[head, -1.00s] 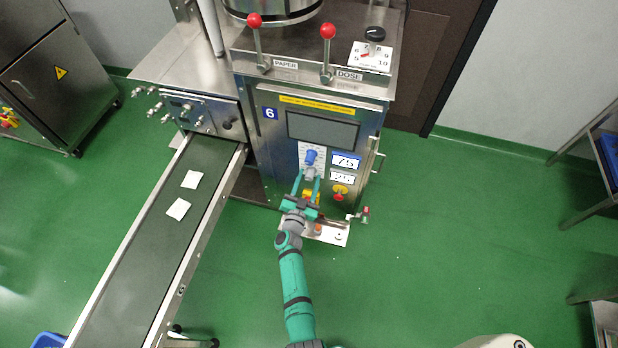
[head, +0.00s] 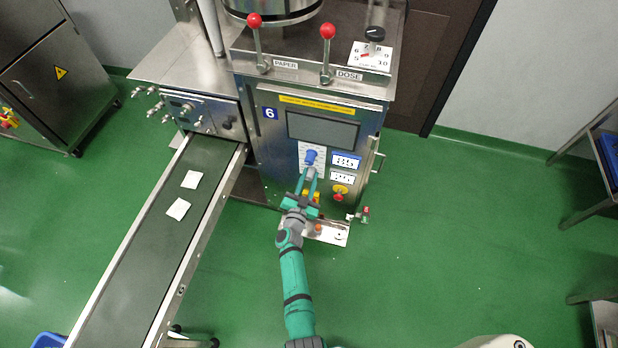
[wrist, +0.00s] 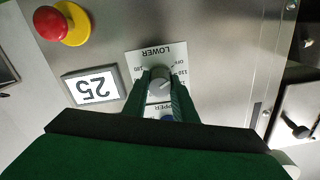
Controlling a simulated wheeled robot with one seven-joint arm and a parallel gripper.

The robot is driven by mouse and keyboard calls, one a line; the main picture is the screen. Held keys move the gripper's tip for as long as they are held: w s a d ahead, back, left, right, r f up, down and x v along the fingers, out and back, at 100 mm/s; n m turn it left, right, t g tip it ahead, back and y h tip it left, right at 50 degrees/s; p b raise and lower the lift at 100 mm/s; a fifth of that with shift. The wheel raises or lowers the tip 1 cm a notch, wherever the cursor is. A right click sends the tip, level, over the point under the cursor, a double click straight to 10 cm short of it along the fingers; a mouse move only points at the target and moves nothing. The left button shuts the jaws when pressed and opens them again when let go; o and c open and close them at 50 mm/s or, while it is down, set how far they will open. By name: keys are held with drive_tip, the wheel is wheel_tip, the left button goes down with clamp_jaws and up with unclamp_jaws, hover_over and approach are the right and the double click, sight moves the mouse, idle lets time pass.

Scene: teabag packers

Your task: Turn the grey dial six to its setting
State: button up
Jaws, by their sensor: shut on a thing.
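Machine 6 carries a number plate (head: 270,113) on its steel front. The grey dial (head: 311,174) sits on a white scale plate below a blue dial (head: 311,157). My gripper (head: 310,176) is shut on the grey dial, reaching it from below in the head view. In the wrist view the grey dial (wrist: 158,79) shows between my two fingers, on a scale marked LOWER (wrist: 162,52). The fingers hide part of the scale, and the pointer's exact setting is unclear. The display beside it reads 25 (wrist: 95,86). The blue dial (wrist: 167,118) is mostly hidden.
A red stop button on yellow (head: 339,193) is right of the grey dial. A second display (head: 345,161) is above the lower one. Two red-knobbed levers and a black dial (head: 375,34) are on top.

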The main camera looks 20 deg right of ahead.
drive_tip(key=m, duration=0.5)
drive_tip(key=shift+m, duration=0.3)
drive_tip(key=m, duration=1.1)
drive_tip(key=shift+f+m, duration=0.1)
drive_tip(key=shift+m, duration=0.3)
drive_tip(key=m, duration=0.5)
drive_tip(key=shift+m, duration=0.3)
drive_tip(key=o, duration=1)
drive_tip(key=shift+o, duration=0.2)
drive_tip(key=shift+s, duration=0.1)
